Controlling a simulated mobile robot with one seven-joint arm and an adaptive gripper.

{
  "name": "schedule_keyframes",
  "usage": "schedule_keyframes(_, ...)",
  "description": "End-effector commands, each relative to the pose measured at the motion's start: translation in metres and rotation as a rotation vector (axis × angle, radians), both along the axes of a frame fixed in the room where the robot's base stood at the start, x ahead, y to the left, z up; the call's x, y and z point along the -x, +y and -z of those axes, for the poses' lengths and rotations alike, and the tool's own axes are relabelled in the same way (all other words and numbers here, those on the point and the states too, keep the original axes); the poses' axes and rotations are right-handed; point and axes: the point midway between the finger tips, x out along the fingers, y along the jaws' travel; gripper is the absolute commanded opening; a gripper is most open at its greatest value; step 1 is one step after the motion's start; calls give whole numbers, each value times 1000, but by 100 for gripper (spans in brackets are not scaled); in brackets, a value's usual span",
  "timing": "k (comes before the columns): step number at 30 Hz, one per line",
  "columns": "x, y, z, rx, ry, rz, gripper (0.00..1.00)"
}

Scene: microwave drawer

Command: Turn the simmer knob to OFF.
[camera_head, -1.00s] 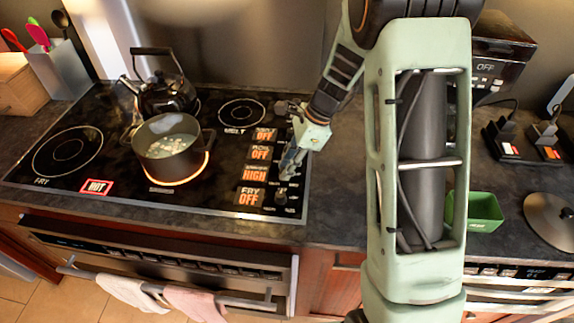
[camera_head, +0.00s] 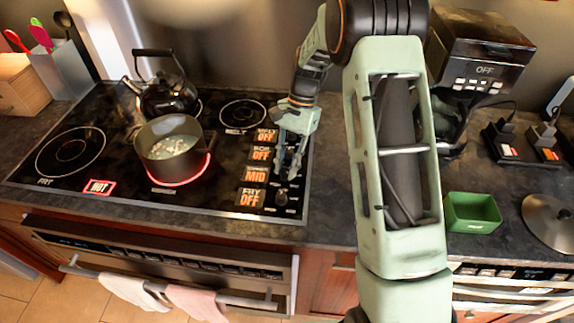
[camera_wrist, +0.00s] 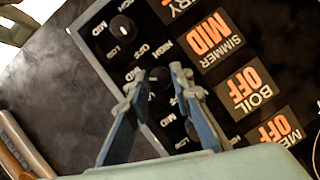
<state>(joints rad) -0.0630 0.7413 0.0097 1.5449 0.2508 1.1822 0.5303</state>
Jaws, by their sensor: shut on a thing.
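The simmer display (camera_head: 256,174) reads MID in orange; it also shows upside down in the wrist view (camera_wrist: 213,38). The black simmer knob (camera_wrist: 160,82) sits in the knob column beside it. My gripper (camera_head: 287,172) reaches down over the right side of the cooktop. In the wrist view my gripper (camera_wrist: 158,82) has one finger on each side of the simmer knob, shut on it. The fingers partly hide the knob and its markings.
The fry knob (camera_wrist: 123,28) is close to the fingers. The boil display (camera_head: 261,154) and fry display (camera_head: 250,198) read OFF. A pot (camera_head: 168,148) stands on a red-glowing burner. A kettle (camera_head: 168,97) is behind it. A green bin (camera_head: 472,212) is on the right counter.

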Motion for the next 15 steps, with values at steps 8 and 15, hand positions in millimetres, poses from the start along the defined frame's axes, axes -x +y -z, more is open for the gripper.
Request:
schedule_keyframes(8,-1,2,0,1,-1,-265,0)
schedule_keyframes(15,-1,4,0,0,-1,-495,0)
